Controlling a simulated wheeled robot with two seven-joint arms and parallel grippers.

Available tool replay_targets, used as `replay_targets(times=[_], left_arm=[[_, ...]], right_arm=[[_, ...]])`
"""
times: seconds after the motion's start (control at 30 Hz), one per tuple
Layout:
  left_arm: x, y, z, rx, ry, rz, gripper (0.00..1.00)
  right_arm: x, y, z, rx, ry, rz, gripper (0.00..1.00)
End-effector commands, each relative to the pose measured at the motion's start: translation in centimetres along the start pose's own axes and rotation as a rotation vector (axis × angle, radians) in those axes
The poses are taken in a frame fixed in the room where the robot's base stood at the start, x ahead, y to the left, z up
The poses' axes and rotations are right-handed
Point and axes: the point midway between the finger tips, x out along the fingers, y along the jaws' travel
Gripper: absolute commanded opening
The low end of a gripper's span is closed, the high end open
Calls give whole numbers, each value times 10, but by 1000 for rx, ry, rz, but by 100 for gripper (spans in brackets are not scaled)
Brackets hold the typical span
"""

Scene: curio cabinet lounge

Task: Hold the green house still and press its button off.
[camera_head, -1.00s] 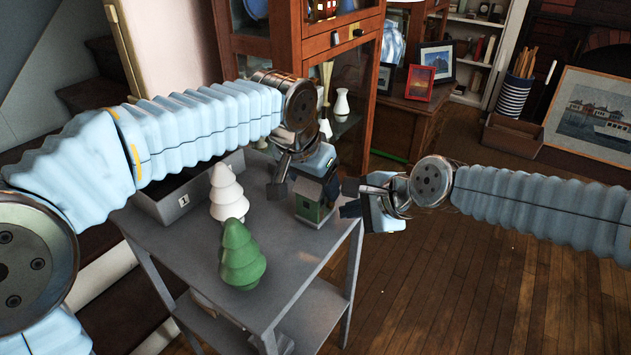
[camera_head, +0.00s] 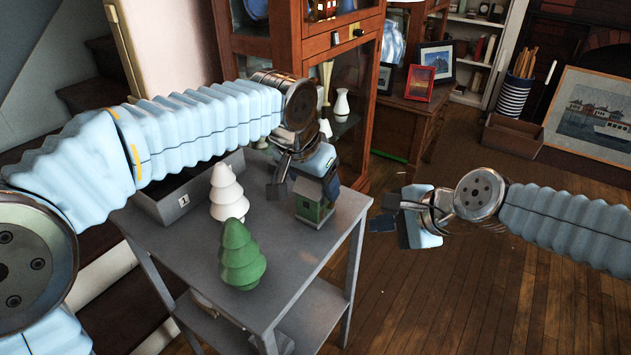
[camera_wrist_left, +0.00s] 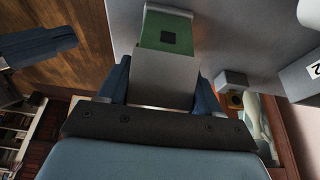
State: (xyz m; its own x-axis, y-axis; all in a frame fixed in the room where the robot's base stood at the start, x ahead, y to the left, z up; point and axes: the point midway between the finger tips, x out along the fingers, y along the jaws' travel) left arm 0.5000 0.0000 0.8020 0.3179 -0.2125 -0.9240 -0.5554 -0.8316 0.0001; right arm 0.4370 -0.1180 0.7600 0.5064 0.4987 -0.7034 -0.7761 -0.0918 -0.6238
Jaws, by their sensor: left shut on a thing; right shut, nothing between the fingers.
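The small green house (camera_head: 311,209) with a grey roof stands upright near the right edge of the grey table (camera_head: 290,262). My left gripper (camera_head: 305,187) reaches down over it and is shut on it, fingers on either side. In the left wrist view the house's grey roof (camera_wrist_left: 165,80) sits between the two blue fingers, with a green face (camera_wrist_left: 165,22) beyond. A dark square shows on that face; I cannot tell whether it is the button or a window. My right gripper (camera_head: 383,212) is shut and empty, off the table's right edge, apart from the house.
A green tree (camera_head: 241,258) and a white tree (camera_head: 227,194) stand on the table left of the house. A wooden cabinet (camera_head: 290,40) rises behind. Floor right of the table is clear.

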Motion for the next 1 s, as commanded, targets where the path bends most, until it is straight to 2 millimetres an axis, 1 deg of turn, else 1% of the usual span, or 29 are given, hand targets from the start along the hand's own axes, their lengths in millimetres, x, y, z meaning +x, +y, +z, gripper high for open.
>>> replay_targets(times=[0.47,0.5,0.6,0.67,0.9,1.0], left_arm=[[0,0,0,0,1,0,9],[0,0,0,0,1,0,70],[0,0,0,0,1,0,85],[0,0,0,0,1,0,94],[0,0,0,0,0,0,94],[-4,0,0,0,2,0,94]], right_arm=[[0,0,0,0,0,0,0],[0,0,0,0,0,0,0],[0,0,0,0,0,0,0],[0,0,0,0,0,0,0],[0,0,0,0,0,0,0],[0,0,0,0,0,0,0]])
